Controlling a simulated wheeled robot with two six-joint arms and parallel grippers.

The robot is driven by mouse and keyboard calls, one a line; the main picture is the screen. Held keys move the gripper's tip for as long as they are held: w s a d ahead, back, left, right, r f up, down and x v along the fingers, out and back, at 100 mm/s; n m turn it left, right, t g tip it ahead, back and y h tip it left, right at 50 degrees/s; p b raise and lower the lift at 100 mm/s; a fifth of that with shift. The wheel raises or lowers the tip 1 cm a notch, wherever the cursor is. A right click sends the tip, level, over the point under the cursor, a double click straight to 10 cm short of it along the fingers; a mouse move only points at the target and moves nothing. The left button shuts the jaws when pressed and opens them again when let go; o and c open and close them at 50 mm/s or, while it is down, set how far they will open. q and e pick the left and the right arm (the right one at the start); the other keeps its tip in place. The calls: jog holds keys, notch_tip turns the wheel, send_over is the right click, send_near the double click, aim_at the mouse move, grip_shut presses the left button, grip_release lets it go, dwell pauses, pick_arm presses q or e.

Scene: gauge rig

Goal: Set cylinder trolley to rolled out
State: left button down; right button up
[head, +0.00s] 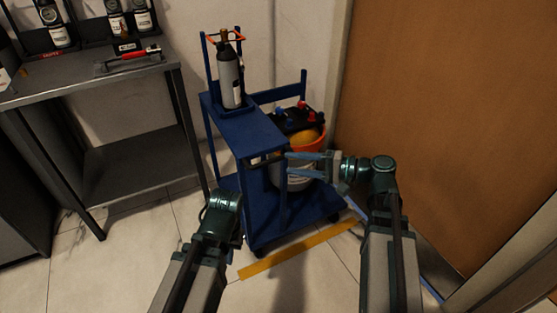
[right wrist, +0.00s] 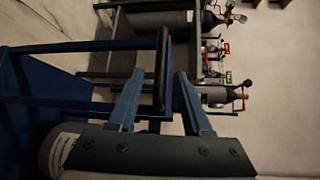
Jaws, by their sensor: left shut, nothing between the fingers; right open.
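The blue cylinder trolley (head: 262,135) stands on the floor against the back wall. A grey gas cylinder (head: 230,78) stands upright on its upper shelf, and an orange-rimmed bucket (head: 322,143) sits behind that shelf. My right gripper (head: 287,163) is at the trolley's near right side. In the right wrist view its open fingers (right wrist: 160,85) lie on either side of the trolley's black handle bar (right wrist: 162,65), with gaps showing. My left arm comes up at the trolley's near left; its fingers are hidden.
A grey metal bench (head: 85,77) with gauges and a red-handled tool (head: 128,58) stands left of the trolley. A brown wooden panel (head: 455,110) is close on the right. A yellow strip (head: 300,248) lies on the clear floor before the trolley.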

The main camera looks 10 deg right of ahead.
jog(key=f+v, duration=0.1)
jog(key=v, duration=0.5)
jog(key=shift+s+d+r+p, duration=0.2)
jog(key=shift+d+r+p, duration=0.15)
jog(key=shift+r, duration=0.2)
jog(key=shift+a, duration=0.1)
jog(key=s+a+f+n+g+h+p, duration=0.35)
jog(key=s+a+f+n+h, duration=0.2)
jog(key=a+h, duration=0.25)
jog(key=s+a+f+n+g+h+p, duration=0.3)
jog(key=s+a+f+n+g+h, duration=0.15)
jog(key=a+f+h, duration=0.3)
notch_tip(320, 180, up, 38)
jog(key=p, duration=3.7)
jog(key=shift+s+d+n+t+p, duration=0.3)
jog(key=shift+s, duration=0.2)
